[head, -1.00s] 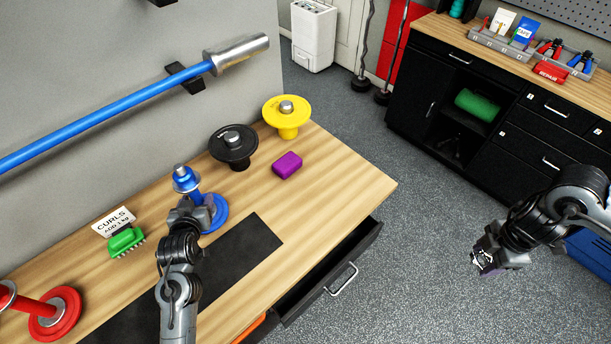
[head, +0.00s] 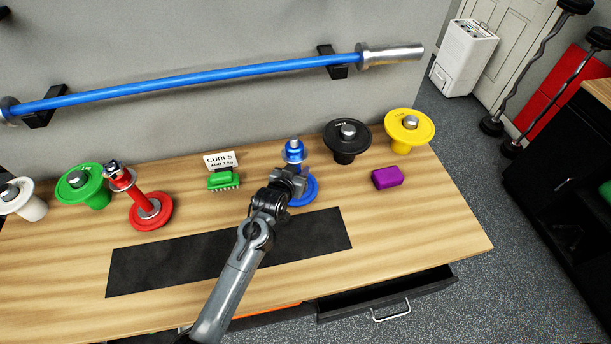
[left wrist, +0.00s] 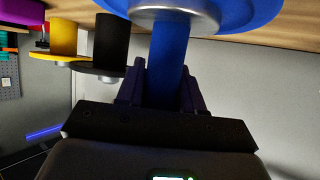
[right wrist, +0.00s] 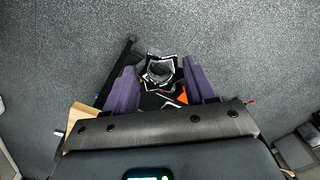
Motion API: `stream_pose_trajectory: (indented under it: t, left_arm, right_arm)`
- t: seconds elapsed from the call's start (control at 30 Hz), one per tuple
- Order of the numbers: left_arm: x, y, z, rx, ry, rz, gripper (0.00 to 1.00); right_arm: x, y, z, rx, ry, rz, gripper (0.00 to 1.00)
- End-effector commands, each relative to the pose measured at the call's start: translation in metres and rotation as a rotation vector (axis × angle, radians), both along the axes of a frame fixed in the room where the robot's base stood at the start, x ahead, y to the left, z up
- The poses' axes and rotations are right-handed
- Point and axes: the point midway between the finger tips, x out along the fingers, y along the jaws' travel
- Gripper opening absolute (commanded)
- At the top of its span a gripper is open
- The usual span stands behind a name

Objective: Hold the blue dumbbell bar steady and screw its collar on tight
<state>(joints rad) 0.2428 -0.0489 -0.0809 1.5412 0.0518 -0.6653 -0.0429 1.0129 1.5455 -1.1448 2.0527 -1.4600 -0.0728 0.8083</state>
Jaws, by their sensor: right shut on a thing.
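The blue dumbbell (head: 306,188) stands upright on the bench, its wide plate at the bottom and a smaller blue disc and tip at the top. My left gripper (head: 290,180) is shut around its bar. In the left wrist view the blue bar (left wrist: 167,75) runs between the fingers, beside a silver ring and the blue plate (left wrist: 225,12). My right gripper (right wrist: 161,85) is shut on a dark, silver-edged ring that looks like the collar (right wrist: 160,70), held over the floor, away from the bar. The right gripper is outside the head view.
A red dumbbell (head: 152,212), green brush (head: 223,180), curls card (head: 219,160), black plate (head: 346,140), yellow plate (head: 409,129) and purple block (head: 387,177) are on the bench. A black mat (head: 180,262) lies in front. A drawer (head: 385,292) stands open below.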

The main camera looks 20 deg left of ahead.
Motion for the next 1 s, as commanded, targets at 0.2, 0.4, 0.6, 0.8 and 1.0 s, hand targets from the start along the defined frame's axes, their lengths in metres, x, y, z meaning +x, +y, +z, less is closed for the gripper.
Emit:
stream_pose_trajectory:
  t: [0.2, 0.4, 0.6, 0.8, 1.0]
  left_arm:
    - [0.0000, 0.0001, 0.0001, 0.000, 0.000, 0.000, 0.00]
    - [0.0000, 0.0001, 0.0001, 0.000, 0.000, 0.000, 0.00]
    - [0.0000, 0.0001, 0.0002, 0.000, 0.000, 0.000, 0.00]
    - [0.0000, 0.0001, 0.0002, 0.000, 0.000, 0.000, 0.00]
    - [0.0000, 0.0001, 0.0003, 0.000, 0.000, 0.000, 0.00]
  right_arm:
    - [0.0002, -0.0001, 0.0003, 0.000, -0.001, 0.000, 0.18]
    - [0.0002, -0.0001, 0.0003, 0.000, -0.001, 0.000, 0.18]
    - [0.0001, 0.0000, 0.0003, 0.000, -0.001, 0.000, 0.18]
    - [0.0002, -0.0001, 0.0003, 0.000, -0.001, 0.000, 0.18]
    - [0.0002, -0.0001, 0.0003, 0.000, -0.001, 0.000, 0.18]
